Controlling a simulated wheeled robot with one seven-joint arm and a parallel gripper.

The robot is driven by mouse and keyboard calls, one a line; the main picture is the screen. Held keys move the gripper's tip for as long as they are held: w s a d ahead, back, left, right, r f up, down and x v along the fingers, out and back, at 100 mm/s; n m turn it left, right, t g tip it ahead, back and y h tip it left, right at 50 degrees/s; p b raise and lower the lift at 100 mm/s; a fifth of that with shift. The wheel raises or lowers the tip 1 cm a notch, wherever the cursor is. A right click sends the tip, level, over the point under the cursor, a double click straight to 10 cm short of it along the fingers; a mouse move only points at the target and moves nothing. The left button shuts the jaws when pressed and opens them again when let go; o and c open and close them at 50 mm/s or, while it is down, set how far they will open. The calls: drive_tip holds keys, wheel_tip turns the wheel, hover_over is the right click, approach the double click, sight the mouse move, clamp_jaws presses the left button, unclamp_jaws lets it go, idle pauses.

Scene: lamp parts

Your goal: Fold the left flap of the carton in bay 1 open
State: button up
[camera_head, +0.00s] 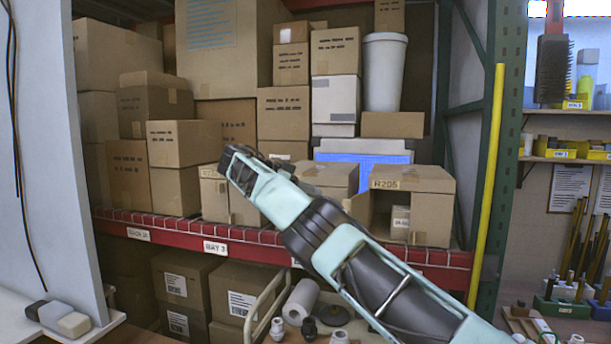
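Several brown cartons stand along the front of the red shelf. The carton labelled R205 (431,212) is at the right, its front open at the left, with a small labelled box (400,222) inside. A panel (357,208) at its left edge may be a flap. Another carton (330,176) stands left of it, partly behind my arm. A third carton (213,194) is at the left, partly hidden by my gripper. I cannot tell which carton is in bay 1. My gripper (232,163) is in front of the third carton; its fingers are too unclear to read.
The shelf's red front beam (180,238) carries bay labels. Stacked boxes (285,120) and a white bin (384,72) stand behind. A yellow pole (487,180) and green rack post are right. A pale panel (55,120) borders the left. Cartons and rolls fill the lower level.

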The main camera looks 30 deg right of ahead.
drive_tip(key=shift+a+r+p, duration=0.15)
drive_tip(key=shift+a+p, duration=0.35)
drive_tip(key=shift+a, duration=0.05)
